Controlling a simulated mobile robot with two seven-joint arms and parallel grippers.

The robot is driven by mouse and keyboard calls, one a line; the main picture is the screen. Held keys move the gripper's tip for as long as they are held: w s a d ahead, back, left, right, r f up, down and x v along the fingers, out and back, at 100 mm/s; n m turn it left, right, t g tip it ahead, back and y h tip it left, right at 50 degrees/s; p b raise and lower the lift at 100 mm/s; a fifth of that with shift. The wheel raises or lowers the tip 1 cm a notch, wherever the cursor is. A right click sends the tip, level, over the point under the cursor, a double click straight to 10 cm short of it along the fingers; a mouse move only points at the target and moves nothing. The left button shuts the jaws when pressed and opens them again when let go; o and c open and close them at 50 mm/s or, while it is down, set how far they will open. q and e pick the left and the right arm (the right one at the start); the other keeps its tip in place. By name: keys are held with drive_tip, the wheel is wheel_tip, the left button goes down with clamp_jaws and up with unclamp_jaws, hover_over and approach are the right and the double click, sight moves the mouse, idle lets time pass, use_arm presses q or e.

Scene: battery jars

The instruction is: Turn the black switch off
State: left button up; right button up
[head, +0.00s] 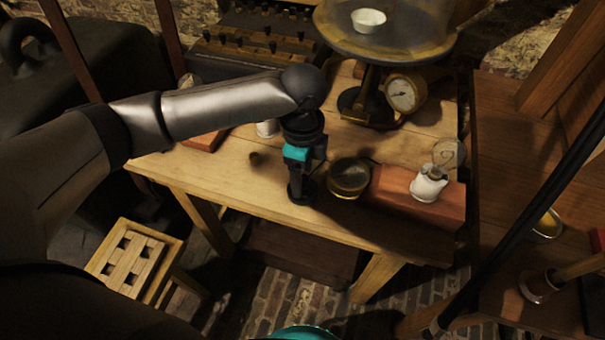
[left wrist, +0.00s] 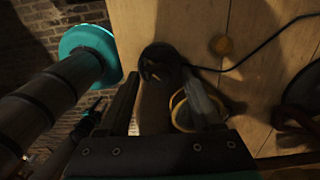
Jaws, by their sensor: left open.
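The black switch (left wrist: 160,65) is a small dark round piece on the wooden table, with a black cord leading away to the right in the left wrist view. In the head view its dark base (head: 302,195) shows at the table's front edge, just below my left gripper (head: 301,180). The gripper also shows in the left wrist view (left wrist: 165,90). It points down, open, with one finger to each side of the switch. I cannot tell whether a finger touches it. The lever position is too dark to tell. My right gripper is not in view.
A round brass-rimmed instrument (head: 349,178) stands close to the right of the gripper. Beyond it are a reddish block (head: 440,207) with a bulb in a white socket (head: 429,184), a dial gauge (head: 405,92) and a glass dome stand (head: 385,40). A stool (head: 133,253) stands below left.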

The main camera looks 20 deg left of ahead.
use_arm(q)
drive_tip(key=shift+c, duration=0.3)
clamp_jaws()
idle(0.3)
